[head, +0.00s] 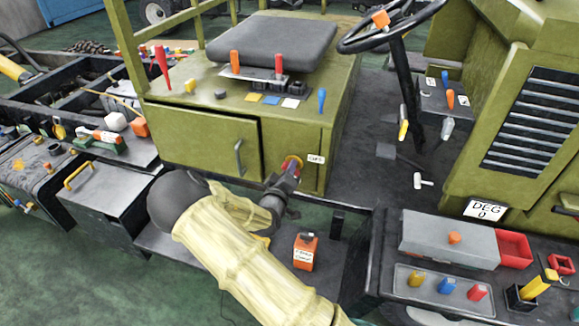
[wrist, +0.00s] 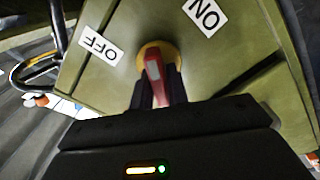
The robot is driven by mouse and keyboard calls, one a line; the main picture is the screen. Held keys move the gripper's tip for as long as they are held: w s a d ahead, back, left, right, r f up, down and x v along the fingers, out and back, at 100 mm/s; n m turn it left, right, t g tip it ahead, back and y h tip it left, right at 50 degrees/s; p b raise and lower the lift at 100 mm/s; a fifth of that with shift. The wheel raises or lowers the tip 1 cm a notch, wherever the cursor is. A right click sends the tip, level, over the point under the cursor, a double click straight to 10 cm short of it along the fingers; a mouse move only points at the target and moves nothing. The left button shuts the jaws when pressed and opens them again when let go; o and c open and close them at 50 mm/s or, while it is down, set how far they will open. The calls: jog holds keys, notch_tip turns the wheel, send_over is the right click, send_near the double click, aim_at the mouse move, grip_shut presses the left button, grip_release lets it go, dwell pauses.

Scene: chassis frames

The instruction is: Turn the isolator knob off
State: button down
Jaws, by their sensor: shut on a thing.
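The isolator knob (head: 291,164) is red on a yellow round base, on the front face of the olive seat box. In the wrist view the red knob (wrist: 154,72) stands out from its yellow base (wrist: 158,54), between an OFF label (wrist: 101,45) on the left and an ON label (wrist: 204,14) at upper right. My gripper (head: 285,178) reaches it from the front, and its dark fingers (wrist: 157,90) are shut on the knob's sides. The knob's handle runs nearly upright in the wrist view. In the head view one label shows right of the knob; my gripper hides part of the knob.
The seat box has a cabinet door with a handle (head: 240,158) left of the knob. An orange box (head: 305,252) stands on the step below my arm. Levers and a seat (head: 270,43) are above. A grey toolbox (head: 448,240) and a red bin (head: 513,249) are at right.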

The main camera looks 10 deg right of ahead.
jog(key=n, duration=0.3)
jog(key=shift+a+n+p, duration=0.1)
jog(key=shift+n+p, duration=0.3)
jog(key=shift+f+n, duration=0.2)
jog(key=shift+n, duration=1.5)
jog(key=c, duration=1.4)
grip_release()
jog(key=b+v, duration=0.1)
jog(key=v, duration=1.6)
jog(key=shift+s+a, duration=0.1)
jog(key=shift+s, duration=0.05)
